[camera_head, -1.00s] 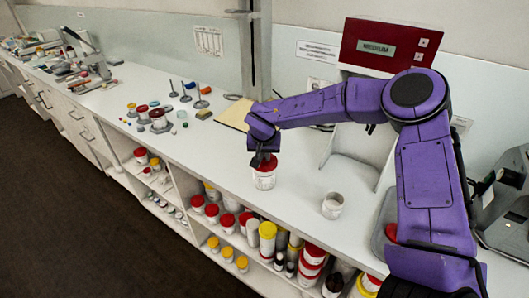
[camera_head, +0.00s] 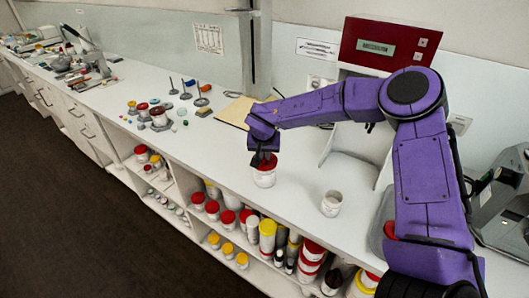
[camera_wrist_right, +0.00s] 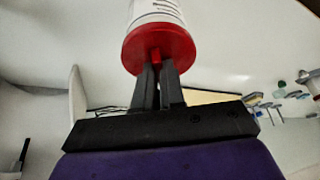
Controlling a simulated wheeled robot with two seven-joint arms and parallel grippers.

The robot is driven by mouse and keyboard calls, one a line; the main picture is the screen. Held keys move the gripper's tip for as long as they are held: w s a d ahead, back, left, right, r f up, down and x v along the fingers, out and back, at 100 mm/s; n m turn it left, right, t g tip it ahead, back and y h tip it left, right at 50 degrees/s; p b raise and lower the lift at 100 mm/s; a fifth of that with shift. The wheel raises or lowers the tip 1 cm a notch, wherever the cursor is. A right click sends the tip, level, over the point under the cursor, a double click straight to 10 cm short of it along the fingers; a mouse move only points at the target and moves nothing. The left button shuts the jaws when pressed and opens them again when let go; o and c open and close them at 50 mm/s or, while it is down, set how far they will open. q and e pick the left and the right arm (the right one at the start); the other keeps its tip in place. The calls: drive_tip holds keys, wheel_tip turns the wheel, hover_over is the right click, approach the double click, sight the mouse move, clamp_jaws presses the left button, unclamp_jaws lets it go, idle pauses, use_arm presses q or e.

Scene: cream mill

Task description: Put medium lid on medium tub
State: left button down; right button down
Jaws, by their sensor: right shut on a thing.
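A white tub (camera_head: 264,180) with a label stands upright on the counter, and a red lid (camera_head: 271,164) sits at its top. My right gripper (camera_head: 262,160) is directly above it, pointing down. In the right wrist view the fingers of my right gripper (camera_wrist_right: 158,72) are closed on the small red knob of the red lid (camera_wrist_right: 158,44). The white tub (camera_wrist_right: 155,10) shows just beyond the lid there. Whether the lid is fully seated cannot be told. My left gripper is not in view.
A smaller open white tub (camera_head: 331,204) stands to the right. A red item (camera_head: 390,229) lies partly behind my arm. A tan board (camera_head: 238,112) and several small jars and weights stand further left. Shelves below hold several lidded tubs.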

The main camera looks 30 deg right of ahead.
drive_tip(key=shift+f+p, duration=0.1)
drive_tip(key=shift+p, duration=0.4)
idle(0.5)
drive_tip(key=c, duration=0.7)
unclamp_jaws()
wheel_tip(320, 180, up, 2)
drive_tip(key=p, duration=0.3)
drive_tip(key=shift+r, duration=1.2)
clamp_jaws()
